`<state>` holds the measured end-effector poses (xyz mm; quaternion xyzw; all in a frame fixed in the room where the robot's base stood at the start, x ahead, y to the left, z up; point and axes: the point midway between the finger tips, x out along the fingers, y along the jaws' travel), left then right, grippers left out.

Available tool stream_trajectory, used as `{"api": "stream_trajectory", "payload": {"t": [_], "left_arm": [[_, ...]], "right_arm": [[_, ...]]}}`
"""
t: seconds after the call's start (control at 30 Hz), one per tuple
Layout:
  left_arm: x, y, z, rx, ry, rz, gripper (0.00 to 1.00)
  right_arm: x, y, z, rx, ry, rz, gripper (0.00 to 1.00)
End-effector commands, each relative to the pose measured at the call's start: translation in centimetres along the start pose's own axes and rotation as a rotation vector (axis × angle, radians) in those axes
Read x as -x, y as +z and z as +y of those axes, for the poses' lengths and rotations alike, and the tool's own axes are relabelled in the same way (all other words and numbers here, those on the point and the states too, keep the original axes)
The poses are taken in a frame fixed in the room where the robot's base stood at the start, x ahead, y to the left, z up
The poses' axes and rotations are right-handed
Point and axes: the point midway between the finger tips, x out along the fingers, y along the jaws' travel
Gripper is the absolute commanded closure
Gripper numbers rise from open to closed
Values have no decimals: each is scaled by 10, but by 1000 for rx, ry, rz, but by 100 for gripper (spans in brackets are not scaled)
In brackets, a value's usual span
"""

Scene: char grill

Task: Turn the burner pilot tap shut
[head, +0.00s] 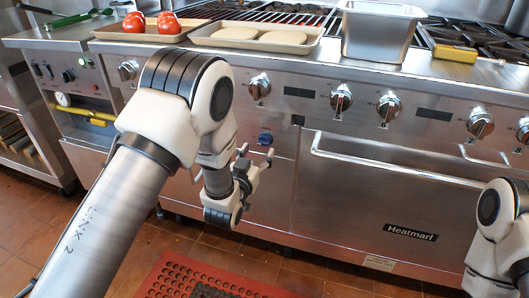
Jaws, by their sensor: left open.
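A small blue knob (265,138), which looks like the burner pilot tap, sits on the steel front of the range below the row of control knobs. My left gripper (257,159) is just below the knob in the picture, with its two fingers apart and nothing between them. The fingers point up and to the right, toward the knob. I cannot tell whether a finger touches it. My right arm shows at the right edge; its gripper is out of view.
Silver control knobs (341,100) line the range front above. A long oven handle (390,163) juts out at the right. Trays of tomatoes (139,22) and flat pale pieces (235,33), a steel pan (378,32) and a yellow block (454,53) are on top.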

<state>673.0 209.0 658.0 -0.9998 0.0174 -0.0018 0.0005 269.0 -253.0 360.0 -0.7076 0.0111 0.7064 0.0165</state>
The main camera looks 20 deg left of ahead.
Motion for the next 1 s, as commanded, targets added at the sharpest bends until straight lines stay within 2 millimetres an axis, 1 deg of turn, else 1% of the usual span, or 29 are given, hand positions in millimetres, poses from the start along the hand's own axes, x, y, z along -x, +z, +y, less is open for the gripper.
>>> {"api": "stream_trajectory", "payload": {"t": [0.03, 0.1, 0.2, 0.3, 0.5, 0.53, 0.57, 0.6, 0.7, 1.0], "left_arm": [[-11, 2, 0, 1, 0, 3, 38], [-24, 2, 0, 1, 0, 3, 38], [-39, 3, 0, 1, 0, 0, 38], [-46, 2, 0, 1, 0, -2, 38], [-47, 1, 0, 1, -1, -3, 38], [-47, 2, 0, 1, -1, -3, 42], [-47, 2, 0, 1, -1, -3, 53], [-47, 2, 0, 1, -1, -3, 67], [-47, 2, 0, 1, -1, -3, 97], [-47, 1, 0, -11, -1, -3, 97]], "right_arm": [[-5, 0, 0, 0, 0, 0, 60], [-8, 0, 0, 0, 0, -1, 60], [-11, 0, 0, 0, 0, -1, 60], [-12, 0, 0, 0, 0, -1, 60], [-11, 0, 0, 0, 0, -1, 60], [-11, 0, 0, 0, 0, -1, 60], [-11, 0, 0, 0, 0, -1, 60], [-11, 0, 0, 0, 0, -1, 60], [-11, 0, 0, 0, 0, -1, 60], [-10, 0, 0, 0, 0, -1, 60]]}}
